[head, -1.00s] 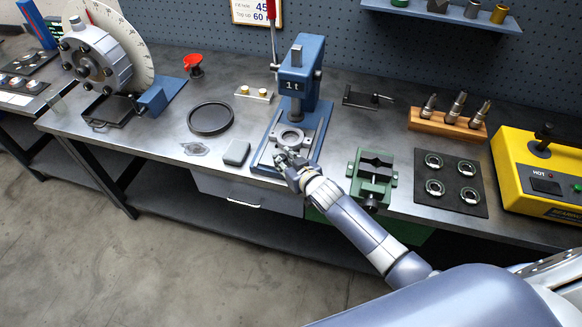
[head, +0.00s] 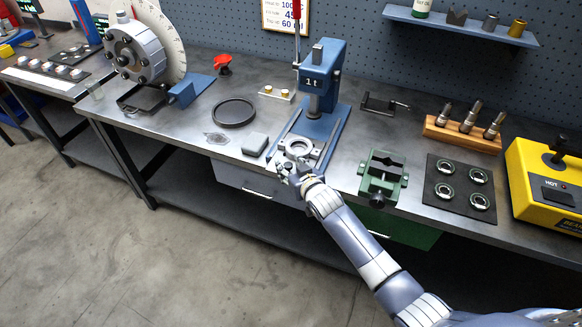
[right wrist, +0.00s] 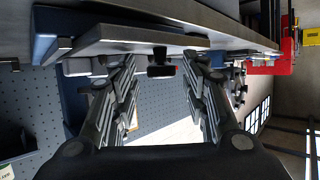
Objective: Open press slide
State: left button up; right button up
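The blue arbor press (head: 322,72), marked 1t, stands on the workbench. Its grey slide plate (head: 316,152) with a round ring (head: 298,147) sits forward of the ram, over the front of the blue base (head: 333,128). My right gripper (head: 287,168) is at the front edge of the slide. In the right wrist view the slide's underside (right wrist: 150,40) crosses above my right gripper (right wrist: 158,80). A small dark handle (right wrist: 160,70) hangs from it between the fingers, which stand apart with visible gaps on both sides. My left gripper is not in view.
A grey block (head: 255,143) and a black ring (head: 233,112) lie left of the press. A green vise (head: 383,175) stands close on the right, beside a dark mat with round parts (head: 460,200). The floor before the bench is clear.

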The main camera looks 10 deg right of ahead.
jog(key=shift+s, duration=0.15)
jog(key=shift+s+d+r, duration=0.15)
jog(key=shift+s+r, duration=0.05)
jog(key=shift+s, duration=0.25)
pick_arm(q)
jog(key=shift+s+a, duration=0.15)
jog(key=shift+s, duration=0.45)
pick_arm(e)
jog(key=v, duration=1)
jog(key=shift+s+r, duration=0.25)
jog(key=shift+s, duration=0.1)
